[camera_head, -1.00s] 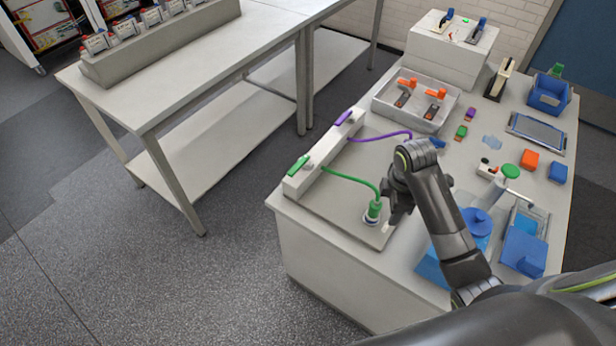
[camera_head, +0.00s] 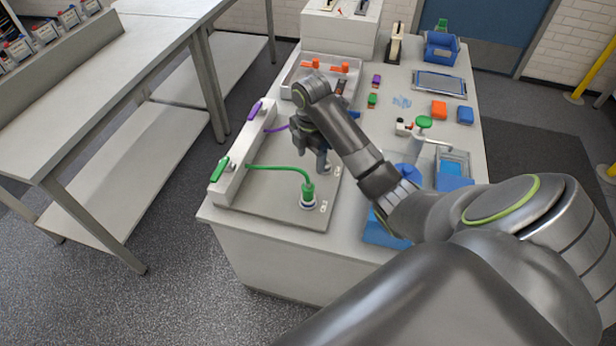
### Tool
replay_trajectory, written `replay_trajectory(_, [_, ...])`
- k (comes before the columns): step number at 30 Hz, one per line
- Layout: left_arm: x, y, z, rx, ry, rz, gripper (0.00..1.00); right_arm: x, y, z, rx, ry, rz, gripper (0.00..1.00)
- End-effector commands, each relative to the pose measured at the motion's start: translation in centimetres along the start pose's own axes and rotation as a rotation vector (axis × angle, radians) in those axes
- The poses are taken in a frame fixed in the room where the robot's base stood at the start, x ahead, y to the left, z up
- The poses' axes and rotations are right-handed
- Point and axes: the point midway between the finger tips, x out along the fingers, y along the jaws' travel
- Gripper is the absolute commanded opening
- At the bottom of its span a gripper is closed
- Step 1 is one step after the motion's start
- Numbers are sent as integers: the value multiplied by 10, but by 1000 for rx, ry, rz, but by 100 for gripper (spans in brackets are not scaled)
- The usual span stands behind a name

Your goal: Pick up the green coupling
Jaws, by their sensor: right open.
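The green coupling (camera_head: 308,193) stands upright in a pale round socket on the grey plate (camera_head: 265,208), at the end of a green hose (camera_head: 275,167). The hose runs to a white block (camera_head: 243,155) at the plate's left edge. My right gripper (camera_head: 313,162) is open and empty. It points down over the plate, just behind the coupling in the picture and apart from it. It hides most of the purple hose (camera_head: 278,129) and whatever that hose ends in. My left gripper is out of view.
A tray with orange-handled parts (camera_head: 290,80) stands behind the gripper. A green-topped knob (camera_head: 424,122), blue containers (camera_head: 383,232) and small orange and blue boxes (camera_head: 439,110) lie to the right. My right arm crosses the table's front right.

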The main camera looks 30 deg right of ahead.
Motion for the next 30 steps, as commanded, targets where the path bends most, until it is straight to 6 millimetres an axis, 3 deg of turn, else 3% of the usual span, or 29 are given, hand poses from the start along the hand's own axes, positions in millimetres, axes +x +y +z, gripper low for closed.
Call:
replay_trajectory(1, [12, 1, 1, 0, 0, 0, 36, 12, 0, 0, 0, 0, 0, 59])
replay_trajectory(19, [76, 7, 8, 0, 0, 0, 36, 78, 0, 0, 1, 0, 1, 59])
replay_trajectory(26, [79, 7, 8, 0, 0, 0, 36, 87, 1, -1, 1, 1, 0, 59])
replay_trajectory(30, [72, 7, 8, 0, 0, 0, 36, 106, 2, -4, 2, 2, -4, 59])
